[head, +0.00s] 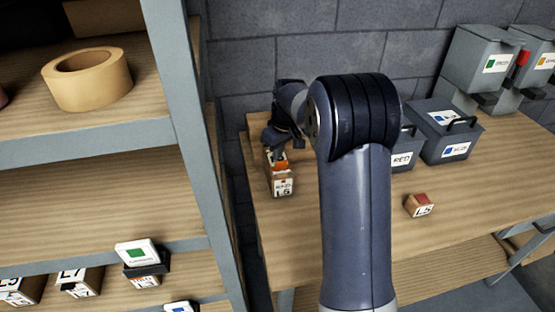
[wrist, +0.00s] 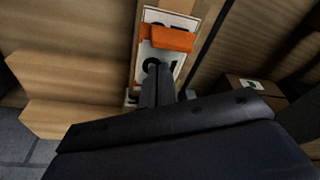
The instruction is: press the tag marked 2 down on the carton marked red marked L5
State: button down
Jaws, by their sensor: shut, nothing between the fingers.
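A small carton (head: 281,187) stands on the left part of the wooden table in the head view. Its front label reads L5 under smaller, hard-to-read print. A white tag (wrist: 150,50) with a dark character lies on its top in the wrist view. My fingers partly cover the character, so I cannot read it. In the head view my gripper (head: 275,138) is just above and behind the carton, partly hidden by my arm.
Another small carton marked L5 (head: 420,206), with a red patch on top, stands right of my arm. Grey bins marked RED (head: 403,158) and with a blue patch (head: 446,135) stand behind it. A shelf (head: 185,120) with tape (head: 87,79) and cartons is at left.

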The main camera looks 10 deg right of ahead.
jog(key=shift+r, duration=0.1)
notch_tip(320, 180, up, 8)
jog(key=p, duration=0.6)
dwell(0.3)
notch_tip(320, 180, down, 8)
jog(key=b, duration=0.6)
dwell(0.3)
dwell(0.4)
